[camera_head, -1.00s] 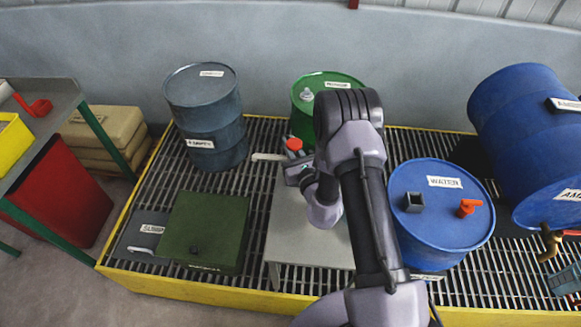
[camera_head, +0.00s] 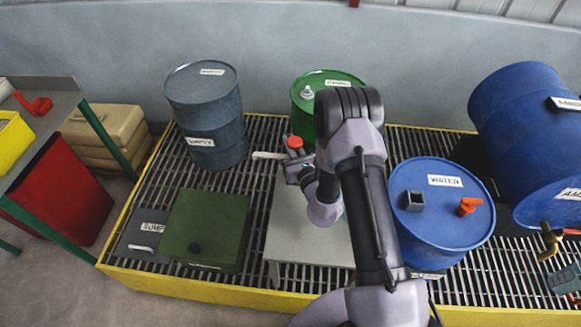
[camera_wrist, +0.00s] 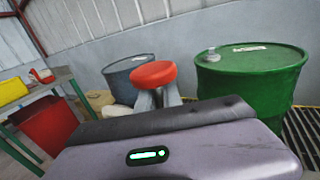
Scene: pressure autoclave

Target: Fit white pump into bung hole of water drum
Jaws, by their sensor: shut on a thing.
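The white pump shows as a red cap (camera_head: 294,142) with a white spout (camera_head: 268,156) pointing left. My gripper (camera_head: 296,164) is shut on it, above the grey low table; my arm hides much of the grip. In the wrist view the red cap (camera_wrist: 154,74) stands just above the fingers, and a white part (camera_wrist: 118,115) shows to the left. The blue water drum (camera_head: 440,240) stands upright to the right of my arm, apart from the pump. Its top carries a dark square fitting (camera_head: 414,201) and a red fitting (camera_head: 468,206). I cannot tell which opening is the bung hole.
A green drum (camera_head: 303,118) stands behind my gripper, and a grey-blue drum (camera_head: 205,115) behind left. A large blue drum (camera_head: 530,130) lies tilted at right. The grey table (camera_head: 300,245), a green box (camera_head: 205,230) and a yellow-edged grating (camera_head: 180,290) lie below.

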